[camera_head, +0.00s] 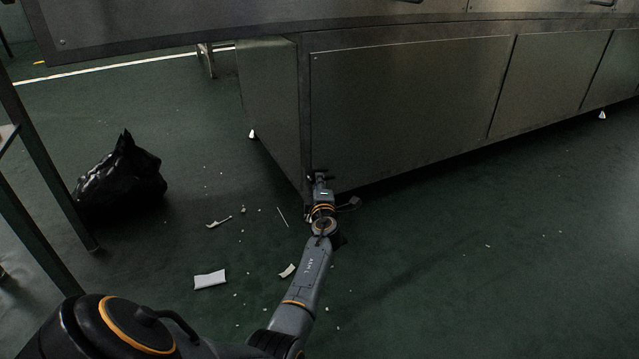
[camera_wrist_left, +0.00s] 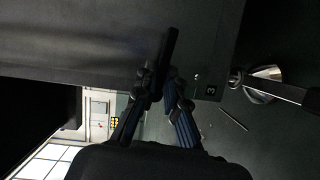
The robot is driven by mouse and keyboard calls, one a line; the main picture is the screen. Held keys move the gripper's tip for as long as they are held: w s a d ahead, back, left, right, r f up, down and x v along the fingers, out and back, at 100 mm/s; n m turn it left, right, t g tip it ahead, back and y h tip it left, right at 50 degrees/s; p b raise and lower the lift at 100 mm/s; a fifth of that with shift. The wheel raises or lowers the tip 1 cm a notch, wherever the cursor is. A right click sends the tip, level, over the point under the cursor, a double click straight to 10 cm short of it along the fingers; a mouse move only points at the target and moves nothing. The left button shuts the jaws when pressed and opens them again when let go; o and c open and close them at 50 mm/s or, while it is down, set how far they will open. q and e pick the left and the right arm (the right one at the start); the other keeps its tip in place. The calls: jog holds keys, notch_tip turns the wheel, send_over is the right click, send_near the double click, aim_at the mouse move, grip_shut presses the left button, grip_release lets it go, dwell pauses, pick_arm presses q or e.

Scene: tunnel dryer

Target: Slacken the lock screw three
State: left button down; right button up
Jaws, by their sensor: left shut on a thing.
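The lock screw shows in the left wrist view as a dark bar-shaped handle (camera_wrist_left: 169,52) in front of the dark machine panel. A small plate with the number 3 (camera_wrist_left: 210,91) is beside it, near the panel's edge. My left gripper (camera_wrist_left: 165,92) has its fingers on either side of the lower part of the bar and is shut on it. In the head view my left gripper (camera_head: 319,176) is at the lower front corner of the machine, low above the floor. The screw's thread is hidden. My right gripper is in neither view.
The long metal dryer housing (camera_head: 410,90) fills the upper right. A metal foot with a round disc (camera_wrist_left: 264,84) is close to the gripper's right in the wrist view. A black bag (camera_head: 120,178), a white scrap (camera_head: 210,279) and crumbs lie on the green floor. The right floor is mostly clear.

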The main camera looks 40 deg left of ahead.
pick_arm(q)
jog(key=c, duration=1.4)
grip_release()
jog(key=shift+w+m, duration=0.1)
jog(key=shift+m, duration=0.2)
